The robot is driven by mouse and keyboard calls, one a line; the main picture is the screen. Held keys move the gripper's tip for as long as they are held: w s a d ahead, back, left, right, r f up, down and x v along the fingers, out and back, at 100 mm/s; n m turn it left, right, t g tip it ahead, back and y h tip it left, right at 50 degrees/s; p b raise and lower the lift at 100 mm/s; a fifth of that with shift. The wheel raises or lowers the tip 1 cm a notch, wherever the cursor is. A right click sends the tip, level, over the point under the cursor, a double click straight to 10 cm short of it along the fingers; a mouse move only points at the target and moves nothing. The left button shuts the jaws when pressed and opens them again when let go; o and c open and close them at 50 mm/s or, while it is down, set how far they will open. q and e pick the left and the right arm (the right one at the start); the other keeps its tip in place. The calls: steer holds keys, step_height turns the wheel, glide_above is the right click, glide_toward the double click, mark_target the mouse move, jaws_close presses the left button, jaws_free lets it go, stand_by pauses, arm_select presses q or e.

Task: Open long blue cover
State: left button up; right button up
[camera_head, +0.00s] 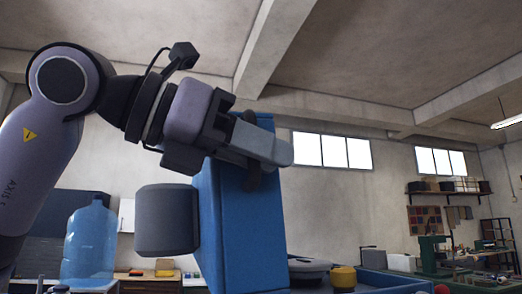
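A tall blue box-like piece (240,230), which may be the long blue cover, stands upright in the middle of the head view. Its lower end is cut off by the picture's bottom edge. A dark grey rounded block (167,218) sits against its left side. My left gripper (262,148) is at the top of the blue piece, its pale grey finger reaching right across the upper edge. The gripper hides part of that top, and I cannot tell whether the fingers are closed on it. My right gripper is out of view.
A large clear blue water bottle (90,245) stands at the left behind my arm. A blue tray edge (390,283) with a yellow round item (343,278) and a dark grey item (308,267) lies low to the right. Benches and shelves line the far wall.

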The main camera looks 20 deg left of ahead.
arm_select(q)
steer(key=b+v, duration=0.1)
steer(key=v, duration=0.6)
steer(key=shift+s+a, duration=0.1)
steer(key=shift+s, duration=0.05)
steer(key=f+v, duration=0.1)
steer(key=v, duration=0.7)
steer(key=shift+f, duration=0.3)
stand_by(0.6)
steer(key=shift+s, duration=0.1)
